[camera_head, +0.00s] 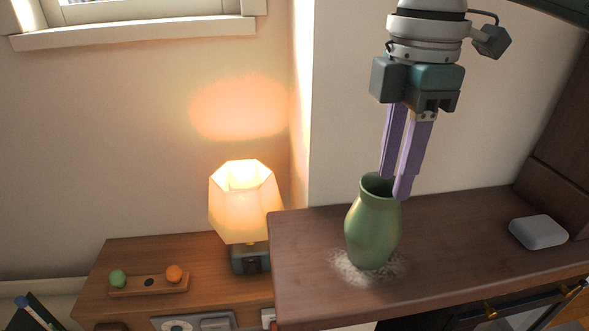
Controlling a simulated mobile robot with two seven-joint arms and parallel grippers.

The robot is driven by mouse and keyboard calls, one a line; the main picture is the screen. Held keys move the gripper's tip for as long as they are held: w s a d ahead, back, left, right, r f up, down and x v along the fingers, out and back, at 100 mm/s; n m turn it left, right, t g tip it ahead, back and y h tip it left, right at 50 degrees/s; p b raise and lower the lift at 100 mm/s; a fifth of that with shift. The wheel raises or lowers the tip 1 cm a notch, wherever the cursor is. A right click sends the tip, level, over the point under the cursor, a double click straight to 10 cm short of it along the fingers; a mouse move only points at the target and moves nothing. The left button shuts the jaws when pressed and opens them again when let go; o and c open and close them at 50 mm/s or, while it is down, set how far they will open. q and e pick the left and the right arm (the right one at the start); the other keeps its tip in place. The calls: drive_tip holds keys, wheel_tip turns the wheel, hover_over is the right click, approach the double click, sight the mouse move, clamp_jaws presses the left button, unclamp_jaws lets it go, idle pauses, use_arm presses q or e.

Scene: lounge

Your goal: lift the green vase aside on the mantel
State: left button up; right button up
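The green vase (371,235) stands upright on the dark wooden mantel (460,218), near its left end. A pale speckled patch (345,268) lies on the wood around its base. My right gripper (395,186) points down from above at the right side of the vase's mouth. Its two purple fingers are a little apart. The left fingertip is at the mouth, and the right one overlaps the rim's right edge from outside. Whether they press on the rim cannot be seen. My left gripper is not in view.
A lit lamp (245,203) stands on a lower wooden shelf (205,258) to the left, with a small tray (150,286) holding green and orange balls. A white rounded box (538,232) lies at the mantel's right. The mantel between vase and box is clear.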

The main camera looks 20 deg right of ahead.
sight(389, 198)
wheel_tip(389, 198, down, 4)
drive_tip(key=shift+d+r+p, duration=0.1)
drive_tip(key=shift+p, duration=0.7)
drive_tip(key=shift+f, duration=0.6)
drive_tip(key=shift+w, duration=0.1)
clamp_jaws()
